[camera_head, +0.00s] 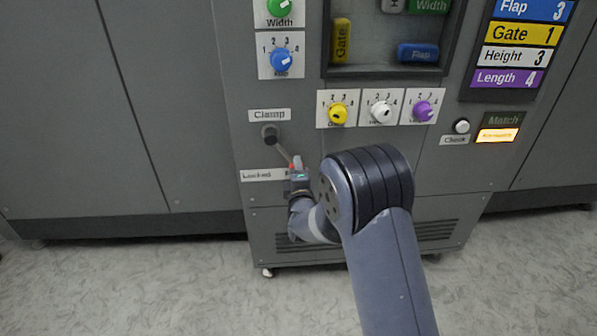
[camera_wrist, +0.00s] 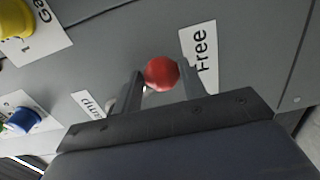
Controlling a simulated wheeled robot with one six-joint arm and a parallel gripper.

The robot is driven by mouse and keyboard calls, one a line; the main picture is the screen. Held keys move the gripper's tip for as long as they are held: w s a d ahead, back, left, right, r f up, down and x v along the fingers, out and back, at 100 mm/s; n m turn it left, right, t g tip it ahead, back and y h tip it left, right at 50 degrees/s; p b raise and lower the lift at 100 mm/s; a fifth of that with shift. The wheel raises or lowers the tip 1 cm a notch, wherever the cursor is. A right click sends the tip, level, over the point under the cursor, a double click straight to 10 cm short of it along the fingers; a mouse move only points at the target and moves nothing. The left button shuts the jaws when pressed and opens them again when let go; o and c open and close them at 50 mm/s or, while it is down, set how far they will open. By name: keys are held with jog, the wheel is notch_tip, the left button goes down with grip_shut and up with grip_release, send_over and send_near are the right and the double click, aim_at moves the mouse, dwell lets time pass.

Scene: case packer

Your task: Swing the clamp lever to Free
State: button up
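The clamp lever pivots on a dark round hub (camera_head: 270,134) below the Clamp label (camera_head: 269,115). Its thin rod slants down and right to a red ball knob (camera_head: 297,162). In the wrist view the red knob (camera_wrist: 161,73) sits between my two fingertips, beside the Free label (camera_wrist: 203,58). My gripper (camera_head: 298,172) is at the knob, and its fingers look to touch the ball on both sides. The Locked label (camera_head: 262,175) is left of my gripper. The Free label is mostly hidden by my gripper in the head view.
Blue (camera_head: 281,60), yellow (camera_head: 338,113), white (camera_head: 382,112) and purple (camera_head: 423,111) dials are on the panel above and right. A Check button (camera_head: 462,126) and a lit orange lamp (camera_head: 497,135) are at the right. The floor in front is clear.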

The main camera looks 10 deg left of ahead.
jog(key=o, duration=0.4)
jog(key=shift+a, duration=0.1)
jog(key=shift+s, duration=0.1)
jog(key=p+v, duration=0.1)
jog(key=v, duration=0.9)
jog(key=shift+s, duration=0.35)
jog(key=shift+w, duration=0.15)
jog(key=b+x, duration=0.1)
jog(key=x, duration=0.9)
jog(key=shift+w, duration=0.3)
jog(key=shift+s, duration=0.1)
